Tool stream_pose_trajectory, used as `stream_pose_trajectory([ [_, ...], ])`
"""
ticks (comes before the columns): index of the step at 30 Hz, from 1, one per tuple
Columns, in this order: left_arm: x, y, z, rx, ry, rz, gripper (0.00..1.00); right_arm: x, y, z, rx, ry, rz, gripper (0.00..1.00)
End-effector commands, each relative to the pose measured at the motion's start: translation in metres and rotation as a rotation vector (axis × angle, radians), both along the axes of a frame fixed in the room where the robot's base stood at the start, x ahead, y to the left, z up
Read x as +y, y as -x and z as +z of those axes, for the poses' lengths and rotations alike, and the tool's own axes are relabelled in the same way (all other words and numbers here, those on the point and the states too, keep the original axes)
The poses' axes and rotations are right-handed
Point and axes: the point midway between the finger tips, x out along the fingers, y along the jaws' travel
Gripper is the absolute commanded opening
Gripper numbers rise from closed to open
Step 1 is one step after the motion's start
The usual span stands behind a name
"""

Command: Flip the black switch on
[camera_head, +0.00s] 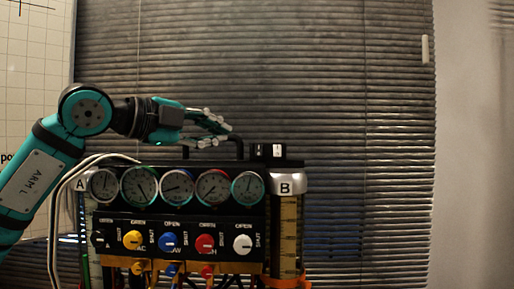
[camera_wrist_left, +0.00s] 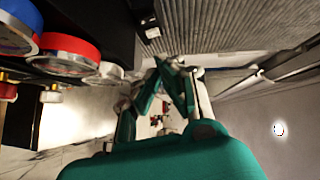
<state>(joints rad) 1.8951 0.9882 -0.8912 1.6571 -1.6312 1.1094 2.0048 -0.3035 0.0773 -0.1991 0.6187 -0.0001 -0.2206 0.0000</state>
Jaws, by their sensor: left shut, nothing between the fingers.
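A small black switch box (camera_head: 268,151) with white markings sits on top of the gauge rig at its right end. In the left wrist view a black block with a white patch (camera_wrist_left: 150,30), at the top centre, looks like the same box. Its on or off position is too small to tell. My left gripper (camera_head: 226,133) is just above the rig's top, left of the switch box and apart from it in the picture. Its fingers are shut and empty; they also show in the left wrist view (camera_wrist_left: 174,68). My right gripper is not in view.
The rig carries a row of round gauges (camera_head: 178,186) above several coloured knobs (camera_head: 168,242). A black handle (camera_head: 238,148) stands on its top beside the switch box. A cylinder marked B (camera_head: 287,185) is at the right. Slatted blinds (camera_head: 350,100) are behind; space right of the rig is clear.

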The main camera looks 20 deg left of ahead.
Motion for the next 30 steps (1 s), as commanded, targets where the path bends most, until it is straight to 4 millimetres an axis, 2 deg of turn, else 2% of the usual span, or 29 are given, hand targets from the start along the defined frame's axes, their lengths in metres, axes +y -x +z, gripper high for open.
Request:
stream_pose_trajectory([
  [4, -0.002, -0.003, 0.0, 0.001, 0.0, -0.001, 0.0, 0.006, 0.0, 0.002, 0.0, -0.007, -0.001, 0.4],
  [8, -0.009, -0.015, -0.001, 0.004, 0.001, -0.001, 0.0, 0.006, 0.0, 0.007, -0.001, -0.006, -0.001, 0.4],
  [20, -0.05, -0.086, -0.011, 0.004, -0.001, -0.002, 0.0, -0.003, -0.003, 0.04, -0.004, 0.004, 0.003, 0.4],
  [24, -0.043, -0.107, -0.016, 0.004, 0.001, 0.002, 0.0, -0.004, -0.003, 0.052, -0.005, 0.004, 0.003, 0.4],
  [30, -0.038, -0.122, -0.021, 0.002, 0.001, 0.0, 0.0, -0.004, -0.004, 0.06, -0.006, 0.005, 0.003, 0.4],
])
